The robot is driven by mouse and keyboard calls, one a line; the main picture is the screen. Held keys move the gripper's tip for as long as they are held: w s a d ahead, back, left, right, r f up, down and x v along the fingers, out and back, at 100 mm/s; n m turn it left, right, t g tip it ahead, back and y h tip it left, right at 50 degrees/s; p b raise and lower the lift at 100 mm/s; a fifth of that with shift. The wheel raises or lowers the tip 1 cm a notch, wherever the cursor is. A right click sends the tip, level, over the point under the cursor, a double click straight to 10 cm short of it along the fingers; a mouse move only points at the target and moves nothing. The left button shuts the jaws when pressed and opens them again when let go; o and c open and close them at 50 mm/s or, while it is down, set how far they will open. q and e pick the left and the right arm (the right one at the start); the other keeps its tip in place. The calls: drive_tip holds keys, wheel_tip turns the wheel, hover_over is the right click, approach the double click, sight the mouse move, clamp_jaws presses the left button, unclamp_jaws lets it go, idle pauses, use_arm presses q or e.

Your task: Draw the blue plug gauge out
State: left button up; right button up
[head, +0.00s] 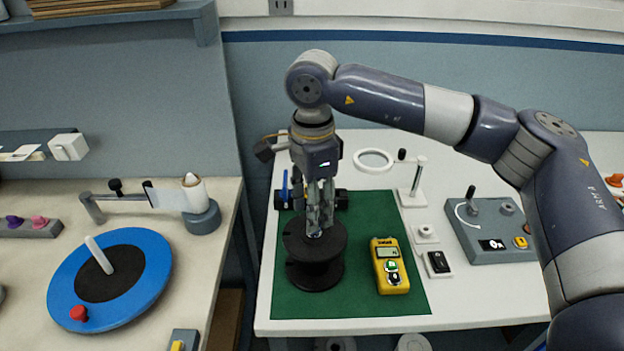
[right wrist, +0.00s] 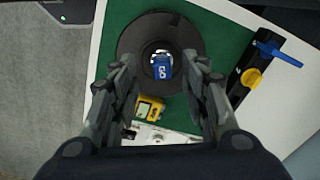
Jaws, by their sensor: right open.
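The blue plug gauge (right wrist: 163,69) shows in the right wrist view as a small blue body with a white mark, at the centre hole of a black spool (right wrist: 128,42). The spool (head: 314,276) stands on the green mat in the head view. There the gauge is mostly hidden behind my fingers. My right gripper (head: 319,226) points straight down over the spool's middle. Its fingers are open, one on each side of the gauge in the right wrist view, with a visible gap to it. My left gripper is in neither view.
A yellow meter (head: 389,266) lies right of the spool on the green mat (head: 350,308). A black fixture with a blue lever (head: 284,188) is behind the spool. A ring magnifier stand (head: 414,188) and grey control box (head: 490,230) are further right. A blue disc (head: 145,262) sits on the left bench.

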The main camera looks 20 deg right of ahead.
wheel_tip(320, 180, down, 4)
drive_tip(key=shift+w+r+p, duration=0.1)
drive_tip(key=shift+p, duration=0.25)
drive_tip(key=shift+f, duration=0.25)
drive_tip(key=shift+c, duration=0.3)
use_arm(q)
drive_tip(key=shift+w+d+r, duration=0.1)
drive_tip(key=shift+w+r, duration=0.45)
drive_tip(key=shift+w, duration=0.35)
use_arm(e)
clamp_jaws()
